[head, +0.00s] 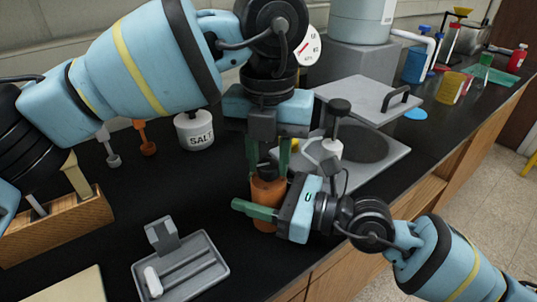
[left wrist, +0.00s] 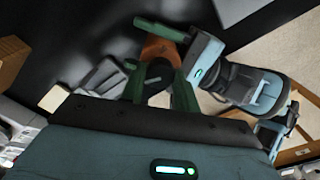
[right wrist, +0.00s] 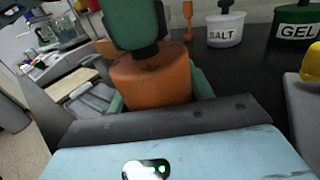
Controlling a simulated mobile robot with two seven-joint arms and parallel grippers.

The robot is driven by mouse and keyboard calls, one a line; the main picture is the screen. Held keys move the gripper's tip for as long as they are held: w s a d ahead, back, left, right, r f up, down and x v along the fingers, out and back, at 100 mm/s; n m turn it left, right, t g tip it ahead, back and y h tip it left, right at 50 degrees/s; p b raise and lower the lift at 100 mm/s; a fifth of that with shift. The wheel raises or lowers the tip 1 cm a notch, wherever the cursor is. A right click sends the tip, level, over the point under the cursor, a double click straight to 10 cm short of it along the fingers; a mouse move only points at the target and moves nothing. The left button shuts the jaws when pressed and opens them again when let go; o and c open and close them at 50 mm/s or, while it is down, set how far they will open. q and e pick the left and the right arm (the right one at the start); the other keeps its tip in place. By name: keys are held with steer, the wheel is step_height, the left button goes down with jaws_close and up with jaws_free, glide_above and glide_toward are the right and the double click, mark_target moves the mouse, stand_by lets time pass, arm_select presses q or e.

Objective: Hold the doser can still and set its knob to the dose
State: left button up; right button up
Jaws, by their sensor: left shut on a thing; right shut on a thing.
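The orange doser can (head: 264,188) stands upright on the black bench in the head view. It fills the middle of the right wrist view (right wrist: 152,82). My right gripper (head: 262,207) is shut around the can's side, coming from the right. My left gripper (head: 268,158) points straight down from above, shut on the dark knob on the can's top. The knob (left wrist: 158,78) shows between the green fingers in the left wrist view. Those fingers hide much of the knob in the head view. I cannot read any dose mark.
A salt jar (head: 195,133) stands behind the can. A grey hotplate-like slab (head: 385,150) and a white dial with a red pointer (head: 307,46) are close to my arms.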

arm_select(q)
steer(key=m, duration=1.3)
steer(key=shift+m, duration=0.3)
steer(key=m, duration=0.4)
steer(key=shift+m, duration=0.3)
arm_select(e)
steer(key=shift+f, duration=0.1)
arm_select(q)
steer(key=m, duration=0.4)
steer(key=shift+m, duration=0.3)
steer(key=o, duration=1)
steer(key=shift+r, duration=0.15)
